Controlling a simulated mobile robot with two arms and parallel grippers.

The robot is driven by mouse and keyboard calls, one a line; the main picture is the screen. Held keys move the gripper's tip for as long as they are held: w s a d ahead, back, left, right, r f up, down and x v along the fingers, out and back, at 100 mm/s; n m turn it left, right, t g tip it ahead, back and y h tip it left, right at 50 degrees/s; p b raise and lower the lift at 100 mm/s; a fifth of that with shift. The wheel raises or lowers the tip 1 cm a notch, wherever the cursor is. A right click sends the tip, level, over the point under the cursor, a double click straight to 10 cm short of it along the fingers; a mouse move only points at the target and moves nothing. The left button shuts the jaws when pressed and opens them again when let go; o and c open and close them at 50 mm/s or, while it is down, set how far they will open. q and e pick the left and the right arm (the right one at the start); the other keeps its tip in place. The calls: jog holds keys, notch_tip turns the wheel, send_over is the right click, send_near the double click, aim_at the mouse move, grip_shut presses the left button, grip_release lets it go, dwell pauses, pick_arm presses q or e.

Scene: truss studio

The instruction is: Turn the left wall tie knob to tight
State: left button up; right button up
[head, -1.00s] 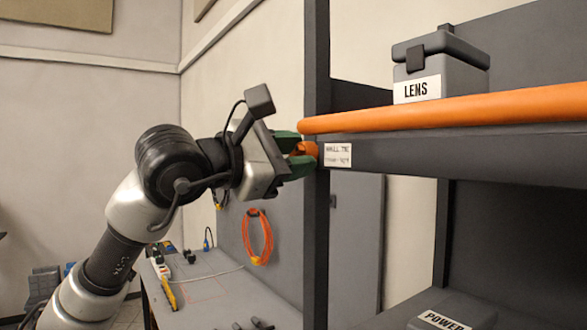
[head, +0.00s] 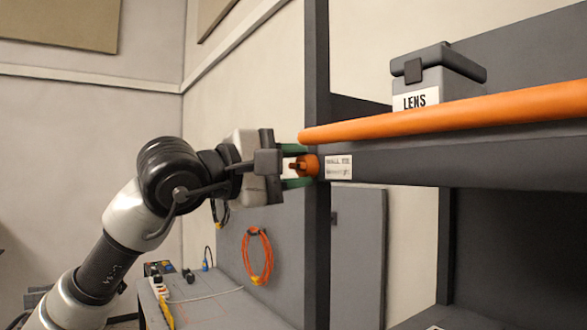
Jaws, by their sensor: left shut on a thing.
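The left wall tie knob (head: 309,165) is orange and sits on the dark shelf upright (head: 317,230), just below the orange shelf edge. A white label (head: 338,167) is beside it on the grey shelf beam; its small print is hard to read. My left gripper (head: 296,165) reaches in from the left with green fingers, one above and one below the knob, and is shut on it. The gripper's body hides part of the fingers. My right gripper is not in view.
A grey LENS case (head: 440,80) stands on the shelf above the orange edge roll (head: 450,112). A coiled orange cable (head: 257,257) hangs on a grey panel at the back. A workbench (head: 215,302) with small tools is below my left arm.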

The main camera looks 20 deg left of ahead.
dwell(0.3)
pick_arm(q)
jog(key=o, duration=0.9)
jog(key=shift+s, duration=0.1)
jog(key=b+v, duration=0.4)
jog(key=v, duration=0.6)
jog(key=shift+s+a, duration=0.2)
jog(key=shift+a, duration=0.05)
jog(key=shift+f, duration=0.1)
